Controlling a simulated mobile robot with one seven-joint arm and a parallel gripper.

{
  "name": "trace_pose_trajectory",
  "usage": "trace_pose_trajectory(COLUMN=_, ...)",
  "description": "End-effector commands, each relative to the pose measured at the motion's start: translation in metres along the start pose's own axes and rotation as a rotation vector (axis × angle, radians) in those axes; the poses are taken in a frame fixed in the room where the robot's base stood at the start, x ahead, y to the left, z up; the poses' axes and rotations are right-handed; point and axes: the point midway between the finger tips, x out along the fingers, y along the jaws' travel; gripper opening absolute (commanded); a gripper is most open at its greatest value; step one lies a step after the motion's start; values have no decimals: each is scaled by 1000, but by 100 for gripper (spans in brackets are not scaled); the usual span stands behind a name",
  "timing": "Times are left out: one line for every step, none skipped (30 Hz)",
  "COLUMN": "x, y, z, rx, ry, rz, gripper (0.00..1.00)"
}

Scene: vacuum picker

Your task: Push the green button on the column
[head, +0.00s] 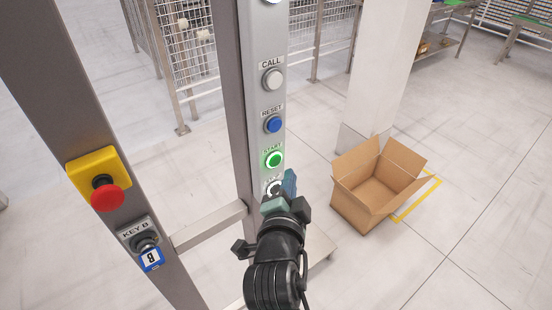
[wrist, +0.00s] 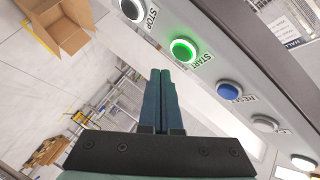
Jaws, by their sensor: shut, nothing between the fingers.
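The green button (head: 274,159), labelled START, glows with a light ring on the grey column (head: 234,90). It also shows in the wrist view (wrist: 184,51), just beyond and slightly right of my fingertips. My gripper (head: 290,182) is in front of the column, a little below and right of the green button in the head view. Its teal fingers (wrist: 160,74) are closed together with nothing between them. The fingertips appear apart from the green button; the exact gap in depth cannot be told.
A blue RESET button (head: 273,124) and a white CALL button (head: 273,80) sit above the green one. A red emergency button (head: 107,197) and a key switch (head: 145,243) are on the left post. An open cardboard box (head: 365,205) stands on the floor at right.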

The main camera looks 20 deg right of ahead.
Motion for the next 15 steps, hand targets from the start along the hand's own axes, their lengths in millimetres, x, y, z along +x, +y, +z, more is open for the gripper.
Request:
trace_pose_trajectory(x=-5, y=2, z=-4, rx=0, ry=1, rz=2, gripper=0)
trace_pose_trajectory(x=-7, y=4, z=-6, rx=0, ry=2, rz=2, gripper=0)
trace_pose_trajectory(x=-10, y=6, z=-7, rx=0, ry=1, rz=3, gripper=0)
trace_pose_trajectory(x=-12, y=8, z=-9, rx=1, ry=0, rz=3, gripper=0)
trace_pose_trajectory(x=-14, y=9, z=-10, rx=0, ry=0, rz=2, gripper=0)
trace_pose_trajectory(x=-16, y=11, z=-12, rx=-1, ry=0, rz=2, gripper=0)
trace_pose_trajectory(x=-18, y=12, z=-13, rx=0, ry=0, rz=2, gripper=0)
trace_pose_trajectory(x=-19, y=13, z=-14, rx=0, ry=0, rz=1, gripper=0)
trace_pose_trajectory(x=-21, y=14, z=-15, rx=1, ry=0, rz=1, gripper=0)
trace_pose_trajectory(x=-22, y=15, z=-16, rx=0, ry=0, rz=1, gripper=0)
trace_pose_trajectory(x=-23, y=16, z=-16, rx=0, ry=0, rz=1, gripper=0)
trace_pose_trajectory(x=-23, y=16, z=-17, rx=-1, ry=0, rz=1, gripper=0)
trace_pose_trajectory(x=-23, y=16, z=-17, rx=-1, ry=1, rz=1, gripper=0)
trace_pose_trajectory(x=-23, y=16, z=-17, rx=-1, ry=1, rz=0, gripper=0)
trace_pose_trajectory(x=-23, y=16, z=-17, rx=-1, ry=1, rz=0, gripper=0)
